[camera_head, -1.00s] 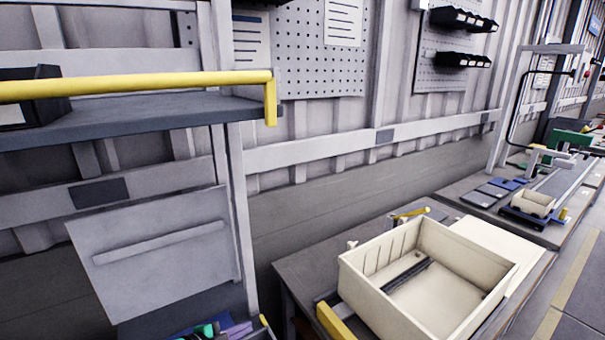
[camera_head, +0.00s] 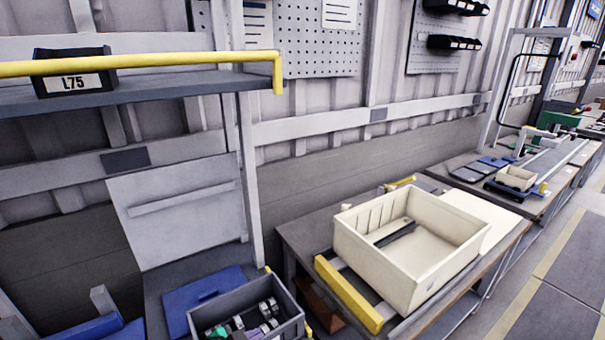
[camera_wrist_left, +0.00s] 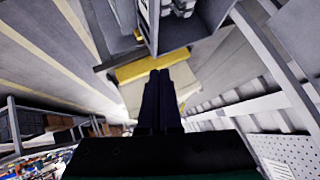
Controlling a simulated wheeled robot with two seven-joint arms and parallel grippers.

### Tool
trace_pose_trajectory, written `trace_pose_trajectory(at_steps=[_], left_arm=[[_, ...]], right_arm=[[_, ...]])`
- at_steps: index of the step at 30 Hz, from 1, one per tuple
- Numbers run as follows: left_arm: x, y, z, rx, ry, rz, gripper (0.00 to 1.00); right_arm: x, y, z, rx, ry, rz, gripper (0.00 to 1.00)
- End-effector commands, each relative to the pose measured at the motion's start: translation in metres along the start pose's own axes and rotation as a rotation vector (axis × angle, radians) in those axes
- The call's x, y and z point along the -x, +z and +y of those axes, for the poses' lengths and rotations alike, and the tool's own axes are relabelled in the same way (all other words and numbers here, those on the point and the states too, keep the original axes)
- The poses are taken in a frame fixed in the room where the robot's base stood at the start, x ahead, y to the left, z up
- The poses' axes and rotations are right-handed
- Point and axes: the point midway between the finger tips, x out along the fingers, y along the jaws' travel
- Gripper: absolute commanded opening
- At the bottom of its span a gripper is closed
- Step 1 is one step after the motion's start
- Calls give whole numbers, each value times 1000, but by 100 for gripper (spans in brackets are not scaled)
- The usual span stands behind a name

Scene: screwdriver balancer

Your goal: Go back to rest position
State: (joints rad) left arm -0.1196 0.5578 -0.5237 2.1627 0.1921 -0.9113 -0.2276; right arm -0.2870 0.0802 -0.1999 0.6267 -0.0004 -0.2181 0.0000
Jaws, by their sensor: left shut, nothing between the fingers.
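My left gripper (camera_wrist_left: 161,76) shows in the left wrist view as two dark fingers lying together, shut with nothing between them. The fingers point toward a yellow bar and a pale surface beyond, and touch nothing that I can see. I cannot make out my left gripper clearly in the head view. My right gripper is in neither view.
A cream open box (camera_head: 350,245) stands on a grey workbench (camera_head: 305,233) with a yellow-edged front (camera_head: 347,293). A grey bin (camera_head: 289,325) holds several small parts at the bottom. A shelf (camera_head: 205,84) with a yellow rail (camera_head: 180,62) carries a bin labelled L75 (camera_head: 75,85).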

Motion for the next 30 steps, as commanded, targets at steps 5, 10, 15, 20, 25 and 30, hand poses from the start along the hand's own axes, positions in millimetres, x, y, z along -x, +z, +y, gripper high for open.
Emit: trace_pose_trajectory(at_steps=[5, 10, 15, 20, 25, 30], left_arm=[[34, 43, 13, 278, -8, -176, 0], [72, 93, 26, 512, -30, -362, 0], [115, 139, 45, 711, -53, -542, 0], [90, 181, 65, 761, -51, -614, 0], [38, 228, 91, 757, -35, -635, 0], [-18, 292, 134, 754, -15, -664, 0]], right_arm=[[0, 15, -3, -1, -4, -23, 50], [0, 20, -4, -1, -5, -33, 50], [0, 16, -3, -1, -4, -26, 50], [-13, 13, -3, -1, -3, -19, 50], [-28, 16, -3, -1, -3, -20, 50], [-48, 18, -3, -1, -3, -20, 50]])
